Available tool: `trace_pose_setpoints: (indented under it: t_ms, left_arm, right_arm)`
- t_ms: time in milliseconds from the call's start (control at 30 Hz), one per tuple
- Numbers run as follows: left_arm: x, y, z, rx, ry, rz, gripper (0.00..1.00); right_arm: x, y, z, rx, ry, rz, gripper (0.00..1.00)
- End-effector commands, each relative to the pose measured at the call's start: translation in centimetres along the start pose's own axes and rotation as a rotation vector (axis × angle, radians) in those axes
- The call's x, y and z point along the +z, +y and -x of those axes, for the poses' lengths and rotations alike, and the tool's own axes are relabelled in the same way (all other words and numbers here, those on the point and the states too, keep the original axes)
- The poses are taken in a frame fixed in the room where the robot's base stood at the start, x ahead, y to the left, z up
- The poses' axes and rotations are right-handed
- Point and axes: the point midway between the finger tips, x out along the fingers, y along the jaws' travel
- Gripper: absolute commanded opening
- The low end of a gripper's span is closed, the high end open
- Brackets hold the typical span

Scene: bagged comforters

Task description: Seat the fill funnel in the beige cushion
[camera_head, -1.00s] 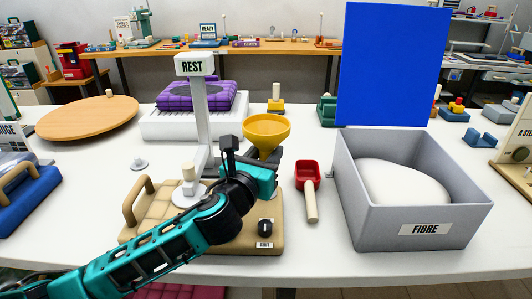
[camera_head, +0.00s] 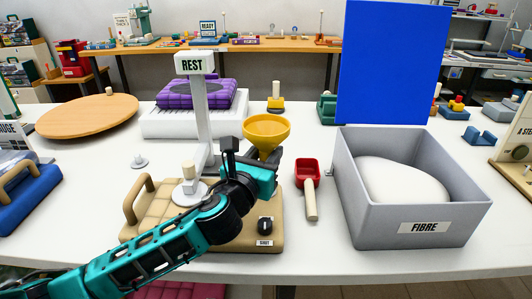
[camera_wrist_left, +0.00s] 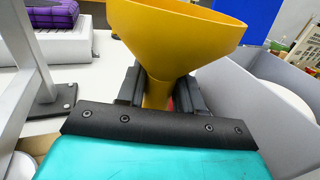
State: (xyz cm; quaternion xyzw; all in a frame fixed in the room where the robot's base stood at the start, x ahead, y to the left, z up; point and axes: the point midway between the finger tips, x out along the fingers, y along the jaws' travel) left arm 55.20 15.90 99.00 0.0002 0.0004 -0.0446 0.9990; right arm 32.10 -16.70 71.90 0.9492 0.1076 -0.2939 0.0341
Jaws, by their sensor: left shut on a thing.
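The yellow fill funnel (camera_head: 267,130) is held upright in my left gripper (camera_head: 265,158), above the table between the REST stand and the red scoop. In the left wrist view the funnel (camera_wrist_left: 178,28) has its stem between the two dark fingers (camera_wrist_left: 160,88). The beige cushion (camera_head: 155,212) lies on the near part of the table, partly hidden under my left arm. It has a handle at its left, a cream knob or plug near its top and a small black part with a label at its right. My right gripper is not in view.
The REST stand (camera_head: 199,112) rises just behind the cushion. A red scoop (camera_head: 308,175) lies right of the funnel. A grey FIBRE bin (camera_head: 421,228) with white fill stands at the right, its blue lid (camera_head: 393,62) upright. A purple cushion (camera_head: 196,94) sits behind on a white base.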

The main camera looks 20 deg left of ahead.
Motion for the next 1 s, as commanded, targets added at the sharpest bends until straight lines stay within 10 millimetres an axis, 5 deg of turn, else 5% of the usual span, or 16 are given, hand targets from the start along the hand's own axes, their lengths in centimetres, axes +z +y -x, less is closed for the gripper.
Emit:
trace_pose_setpoints:
  t_ms: [1000]
  left_arm:
    - [-1.6, 0.0, 0.0, 0.000, 0.000, 0.000, 0.04]
  right_arm:
    - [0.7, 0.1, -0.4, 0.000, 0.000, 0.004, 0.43]
